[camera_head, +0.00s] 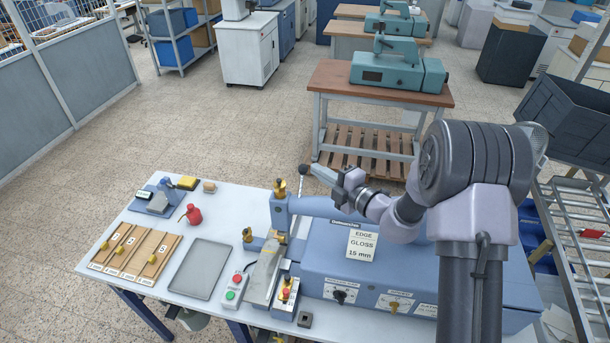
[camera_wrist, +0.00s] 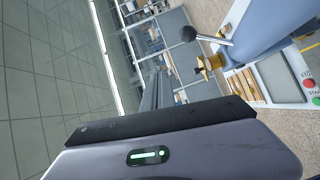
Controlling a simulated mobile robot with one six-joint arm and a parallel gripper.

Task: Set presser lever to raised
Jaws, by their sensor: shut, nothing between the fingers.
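The presser lever shows as a dark ball knob (camera_head: 303,169) on a thin rod that rises from the head of the blue stamping machine (camera_head: 330,210). In the wrist view the ball knob (camera_wrist: 188,34) and its pale rod stand beside the machine's blue arm. My gripper (camera_head: 313,168) comes in from the right, with its tips close to the knob in the head view; whether they touch it there I cannot tell. In the wrist view my shut fingers (camera_wrist: 155,70) point away from the camera, and the knob lies to their upper right, apart from them. The fingers hold nothing.
A wooden workbench (camera_head: 390,90) with teal machines stands behind. Floor between is clear.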

